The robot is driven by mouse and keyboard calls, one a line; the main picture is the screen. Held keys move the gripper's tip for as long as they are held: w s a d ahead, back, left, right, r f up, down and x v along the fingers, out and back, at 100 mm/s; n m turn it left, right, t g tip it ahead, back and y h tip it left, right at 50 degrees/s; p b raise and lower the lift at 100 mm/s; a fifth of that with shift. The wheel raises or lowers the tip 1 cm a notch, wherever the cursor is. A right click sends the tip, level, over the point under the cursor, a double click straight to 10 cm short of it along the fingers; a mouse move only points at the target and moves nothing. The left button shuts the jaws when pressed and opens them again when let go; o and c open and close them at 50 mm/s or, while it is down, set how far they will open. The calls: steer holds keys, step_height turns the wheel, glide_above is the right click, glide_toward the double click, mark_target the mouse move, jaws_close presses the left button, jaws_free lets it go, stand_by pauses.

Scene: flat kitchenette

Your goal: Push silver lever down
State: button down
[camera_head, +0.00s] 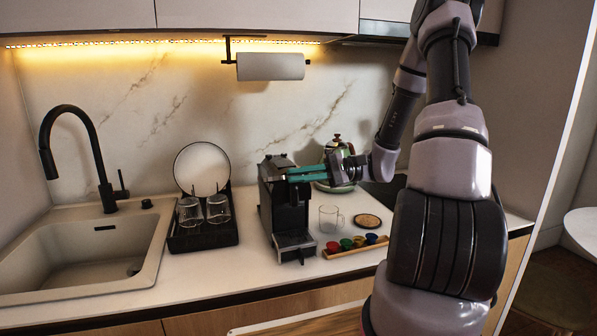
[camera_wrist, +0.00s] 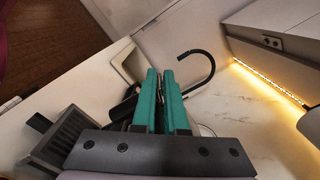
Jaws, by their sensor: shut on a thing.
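The black coffee machine (camera_head: 283,212) stands on the counter, with its drip tray toward the front. My gripper (camera_head: 288,174) reaches in from the right, its teal fingers at the top of the machine. In the wrist view, the fingers (camera_wrist: 164,75) lie close together, with a thin gap and a small dark and shiny piece between them. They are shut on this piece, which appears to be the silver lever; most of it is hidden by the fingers. The machine's slatted drip tray (camera_wrist: 72,135) shows at the lower left there.
A glass mug (camera_head: 330,218), a round coaster (camera_head: 368,221) and a wooden holder (camera_head: 343,253) with several coloured capsules are right of the machine. A dish rack (camera_head: 205,238) with glasses and a plate is left of it. A kettle stands behind my gripper.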

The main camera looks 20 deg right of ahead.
stand_by(0.4)
steer(key=c, duration=1)
jaws_free()
steer(key=d, duration=1)
steer(key=shift+w+d, duration=0.2)
steer(key=shift+d, duration=0.2)
